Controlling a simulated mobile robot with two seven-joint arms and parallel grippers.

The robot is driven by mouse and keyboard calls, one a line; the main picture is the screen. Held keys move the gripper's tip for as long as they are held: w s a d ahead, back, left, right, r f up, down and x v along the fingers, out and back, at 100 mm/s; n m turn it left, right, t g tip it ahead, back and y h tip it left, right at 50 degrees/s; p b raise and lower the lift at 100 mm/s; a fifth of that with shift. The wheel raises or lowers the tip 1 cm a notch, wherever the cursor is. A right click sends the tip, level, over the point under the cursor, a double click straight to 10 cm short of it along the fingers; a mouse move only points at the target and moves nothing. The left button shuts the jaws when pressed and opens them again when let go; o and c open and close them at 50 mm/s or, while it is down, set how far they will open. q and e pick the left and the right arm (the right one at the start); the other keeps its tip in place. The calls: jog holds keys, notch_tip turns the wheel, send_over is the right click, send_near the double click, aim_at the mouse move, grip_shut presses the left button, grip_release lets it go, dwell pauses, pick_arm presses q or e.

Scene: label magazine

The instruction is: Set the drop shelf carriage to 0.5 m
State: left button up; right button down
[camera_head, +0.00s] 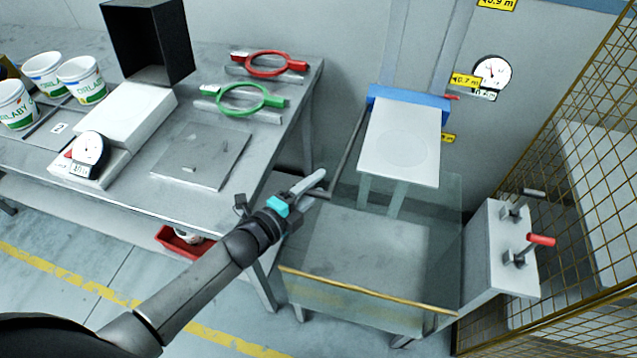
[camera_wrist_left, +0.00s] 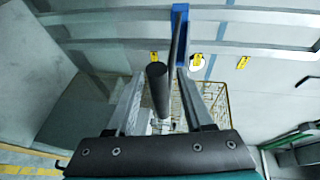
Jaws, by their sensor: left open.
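The drop shelf carriage is a blue crossbar (camera_head: 408,103) on a vertical rail, with a white shelf plate (camera_head: 400,145) in front. A red pointer (camera_head: 452,97) at its right end stands below the 0.7 m label (camera_head: 465,81) and above a lower yellow label (camera_head: 448,138) I cannot read. A dark bar (camera_head: 348,143) runs from the crossbar's left end toward me. My left gripper (camera_head: 310,187) is open at the bar's near end. In the left wrist view, the dark cylindrical handle (camera_wrist_left: 158,90) lies between the parted fingers. My right gripper is not in view.
A clear-walled bin (camera_head: 370,245) stands below the shelf. A grey box with a red-handled clamp (camera_head: 540,240) and a yellow mesh fence (camera_head: 590,130) are right. A workbench (camera_head: 285,110) with cups, a dial and rings is left. A dial (camera_head: 492,73) hangs on the wall.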

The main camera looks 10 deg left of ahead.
pick_arm(q)
jog(key=shift+w+d+f, duration=0.15)
jog(key=shift+w+d, duration=0.15)
jog(key=shift+w, duration=0.3)
grip_shut()
dwell(1.2)
